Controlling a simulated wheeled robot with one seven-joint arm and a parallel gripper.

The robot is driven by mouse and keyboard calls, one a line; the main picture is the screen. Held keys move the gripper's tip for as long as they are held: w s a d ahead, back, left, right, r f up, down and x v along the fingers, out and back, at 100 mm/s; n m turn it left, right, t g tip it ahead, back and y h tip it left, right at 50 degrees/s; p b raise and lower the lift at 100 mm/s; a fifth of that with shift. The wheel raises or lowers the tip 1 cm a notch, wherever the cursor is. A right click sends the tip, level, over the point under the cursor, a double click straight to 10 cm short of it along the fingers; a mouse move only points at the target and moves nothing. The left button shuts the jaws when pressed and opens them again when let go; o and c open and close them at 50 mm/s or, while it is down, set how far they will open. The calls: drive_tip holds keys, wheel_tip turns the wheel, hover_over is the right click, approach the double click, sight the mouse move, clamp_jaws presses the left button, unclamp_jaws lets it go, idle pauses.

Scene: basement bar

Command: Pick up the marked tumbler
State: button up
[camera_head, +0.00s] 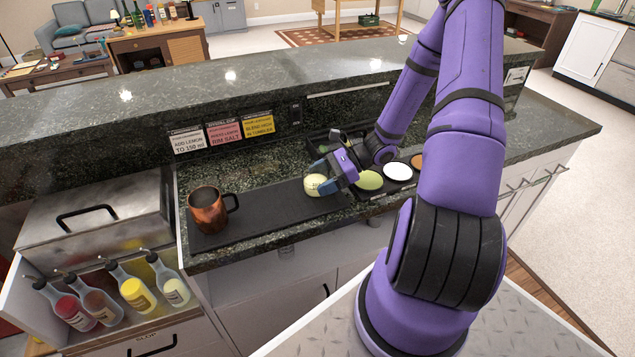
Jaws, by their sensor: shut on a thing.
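My gripper (323,181) is low over the dark mat (270,213) on the lower counter. Its fingers are closed on a small rounded pale yellow-green thing (314,185) at the mat's right part. The fingers hide part of this thing, and I cannot tell whether it is the marked tumbler or whether it touches the mat. A copper mug (207,210) with a dark handle stands upright on the mat's left end, apart from my gripper. No other tumbler can be made out clearly.
Right of my gripper is a dark tray with round wells, one green (369,180) and one white (397,171). A raised stone ledge (235,75) with three signs (225,134) runs behind.

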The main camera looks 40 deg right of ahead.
drive_tip(key=shift+r, duration=0.2)
wheel_tip(320, 180, up, 10)
drive_tip(key=shift+f, duration=0.25)
idle(0.8)
drive_tip(key=shift+w, duration=0.1)
